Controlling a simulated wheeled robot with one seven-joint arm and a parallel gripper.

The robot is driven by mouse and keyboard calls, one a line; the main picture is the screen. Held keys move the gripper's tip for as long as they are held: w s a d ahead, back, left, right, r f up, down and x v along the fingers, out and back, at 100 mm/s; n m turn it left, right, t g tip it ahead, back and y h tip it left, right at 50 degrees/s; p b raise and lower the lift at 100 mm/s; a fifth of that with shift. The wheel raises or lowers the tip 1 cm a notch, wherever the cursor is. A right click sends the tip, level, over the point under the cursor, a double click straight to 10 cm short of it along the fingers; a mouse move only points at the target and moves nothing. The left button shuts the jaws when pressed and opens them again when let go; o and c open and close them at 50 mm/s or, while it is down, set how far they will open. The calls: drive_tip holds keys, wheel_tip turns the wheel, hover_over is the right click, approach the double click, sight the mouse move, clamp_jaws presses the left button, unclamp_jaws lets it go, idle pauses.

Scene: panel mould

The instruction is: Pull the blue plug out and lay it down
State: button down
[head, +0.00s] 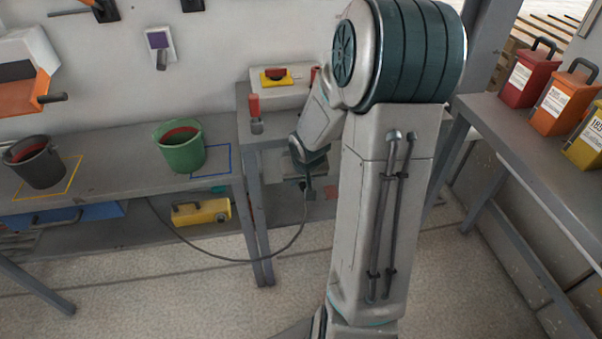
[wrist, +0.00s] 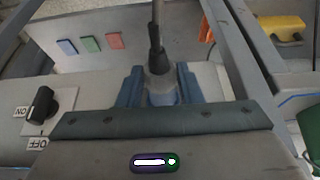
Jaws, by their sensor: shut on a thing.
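My gripper (wrist: 160,86) is shut on the plug (wrist: 159,80), with one blue-grey finger on each side of it. The plug shows a grey collar and bluish lower part, with a black sleeve and cable (wrist: 155,38) running away from it. Its far end and any socket are hidden behind the gripper body, so I cannot tell whether it is seated. In the head view my gripper (head: 309,166) is small and partly hidden by my arm, beside the bench. The cable (head: 230,261) hangs from there in a loop to the left bench.
A rotary ON/OFF switch (wrist: 42,103) is at left in the wrist view, near blue, green and red tags (wrist: 90,44). A green bucket (head: 182,148) and a dark bucket (head: 36,162) stand on the left bench. A yellow case (head: 202,211) is below. Canisters (head: 566,98) stand at right.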

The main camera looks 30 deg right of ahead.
drive_tip(key=shift+s+a, duration=0.25)
drive_tip(key=shift+s, duration=0.5)
drive_tip(key=shift+s+a, duration=0.2)
drive_tip(key=shift+s, duration=0.6)
drive_tip(key=shift+s+a, duration=0.25)
drive_tip(key=shift+s, duration=0.5)
drive_tip(key=shift+s+a, duration=0.3)
drive_tip(key=shift+s, duration=0.65)
drive_tip(key=shift+s+a, duration=0.25)
drive_tip(key=shift+s, duration=0.7)
